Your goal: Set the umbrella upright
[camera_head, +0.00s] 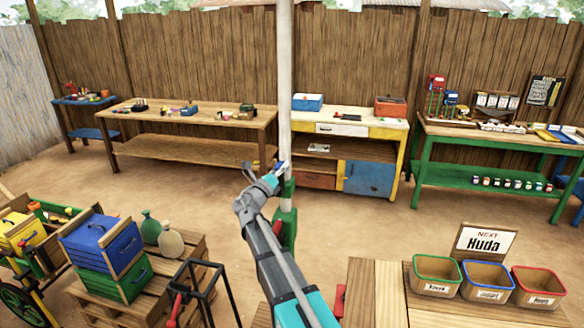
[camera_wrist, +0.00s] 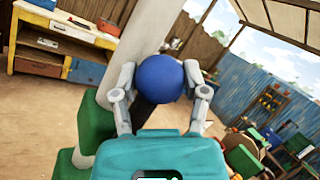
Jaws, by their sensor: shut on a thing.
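A thick white pole (camera_head: 285,70) rises through the middle of the head view, with green fittings (camera_head: 287,210) at its lower part. It looks close to upright there; its top is out of frame and I see no clear canopy. In the wrist view the white pole (camera_wrist: 118,60) stands behind and left of my gripper (camera_wrist: 160,80). My gripper is shut on a round blue knob (camera_wrist: 160,72), one finger on each side. A dark stem shows below the knob. In the head view my gripper (camera_head: 271,178) is beside the pole, and the knob is mostly hidden.
A wooden bench (camera_head: 190,118), a yellow-and-white cabinet (camera_head: 350,129) and a green table (camera_head: 480,134) line the back fence. Crates (camera_head: 105,245) on a pallet stand front left. Three bins (camera_head: 435,283) sit front right. Bare ground lies between.

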